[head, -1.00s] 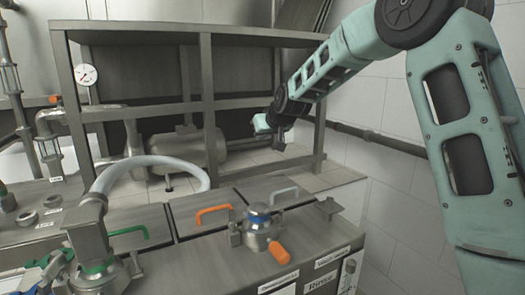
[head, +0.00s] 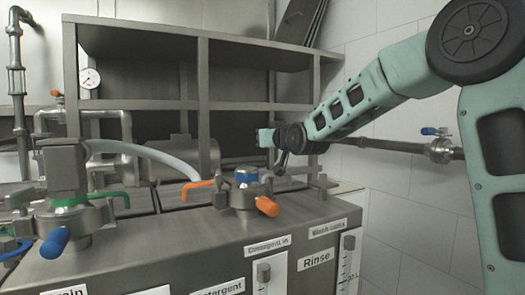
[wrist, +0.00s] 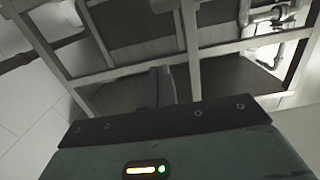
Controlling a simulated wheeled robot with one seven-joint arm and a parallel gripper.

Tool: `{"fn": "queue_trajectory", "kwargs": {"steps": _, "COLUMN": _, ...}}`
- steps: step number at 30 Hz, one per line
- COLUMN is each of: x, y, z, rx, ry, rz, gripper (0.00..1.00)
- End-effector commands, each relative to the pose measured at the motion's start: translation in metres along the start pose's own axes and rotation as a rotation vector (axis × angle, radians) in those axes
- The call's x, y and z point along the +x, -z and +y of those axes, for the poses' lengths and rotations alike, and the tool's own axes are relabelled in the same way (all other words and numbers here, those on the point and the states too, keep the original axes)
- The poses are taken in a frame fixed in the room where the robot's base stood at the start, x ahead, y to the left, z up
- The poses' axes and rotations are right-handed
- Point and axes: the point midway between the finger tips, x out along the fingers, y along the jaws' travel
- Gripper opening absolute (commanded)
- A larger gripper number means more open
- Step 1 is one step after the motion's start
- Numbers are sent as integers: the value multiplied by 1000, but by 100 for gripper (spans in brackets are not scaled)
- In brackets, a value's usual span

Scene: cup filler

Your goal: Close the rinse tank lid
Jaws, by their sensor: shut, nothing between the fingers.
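The rinse tank is the right section of the steel tank unit, with a "Rinse" label (head: 316,260) on its front. Its lid (head: 290,186) is seen almost edge-on at the top right and looks flat, level with the other lids; its grey handle is hard to make out now. My gripper (head: 281,168) is shut and empty, just above and behind the valve with the orange handle, near the rinse lid. Whether it touches the lid cannot be told. The wrist view shows the gripper body (wrist: 170,150), but no lid.
A steel valve with an orange handle (head: 267,206) stands on the unit left of the rinse lid. Green and orange lid handles lie further left. A steel shelf frame (head: 203,95) stands behind. A wall pipe with a blue-handled valve (head: 438,150) runs at right.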

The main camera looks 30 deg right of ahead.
Motion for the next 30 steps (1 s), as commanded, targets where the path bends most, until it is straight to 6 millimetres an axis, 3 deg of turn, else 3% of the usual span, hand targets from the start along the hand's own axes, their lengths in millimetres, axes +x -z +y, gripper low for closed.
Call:
{"fn": "queue_trajectory", "kwargs": {"steps": 1, "x": -2, "y": -10, "z": 1, "rx": 0, "ry": -1, "rz": 20, "gripper": 0}}
{"fn": "queue_trajectory", "kwargs": {"steps": 15, "x": -20, "y": -30, "z": 1, "rx": 0, "ry": -1, "rz": 73, "gripper": 0}}
{"fn": "queue_trajectory", "kwargs": {"steps": 30, "x": -23, "y": -33, "z": 1, "rx": 1, "ry": 0, "rz": 72, "gripper": 0}}
